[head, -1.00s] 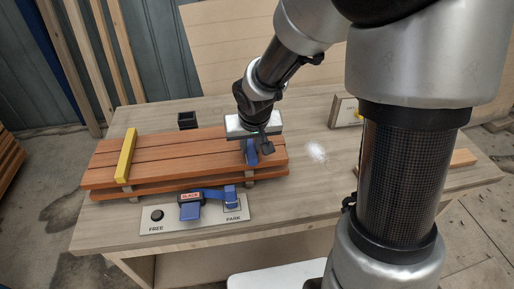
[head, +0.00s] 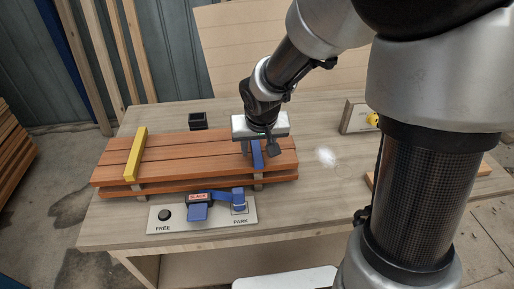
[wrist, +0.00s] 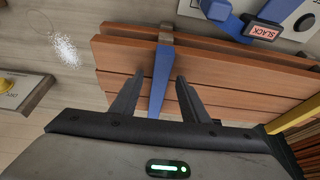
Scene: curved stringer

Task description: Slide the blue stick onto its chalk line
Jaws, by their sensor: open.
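The blue stick (head: 258,158) lies across the reddish slatted boards (head: 200,152), near their right end. It also shows in the wrist view (wrist: 161,72), running between my fingers. My gripper (head: 257,150) is over the stick, open, with one finger on each side of it in the wrist view (wrist: 160,76). I see gaps beside the stick there, and cannot tell whether either finger touches the boards. Part of the stick is hidden by my gripper in the head view. I cannot make out a chalk line on the boards.
A yellow stick (head: 136,154) lies across the boards' left end. In front is a panel (head: 178,224) marked FREE and PARK, with a blue lever (head: 222,196) labelled SLACK. A black box (head: 198,121) stands behind; white powder (head: 326,157) and a yellow-knobbed sign (head: 355,115) are right.

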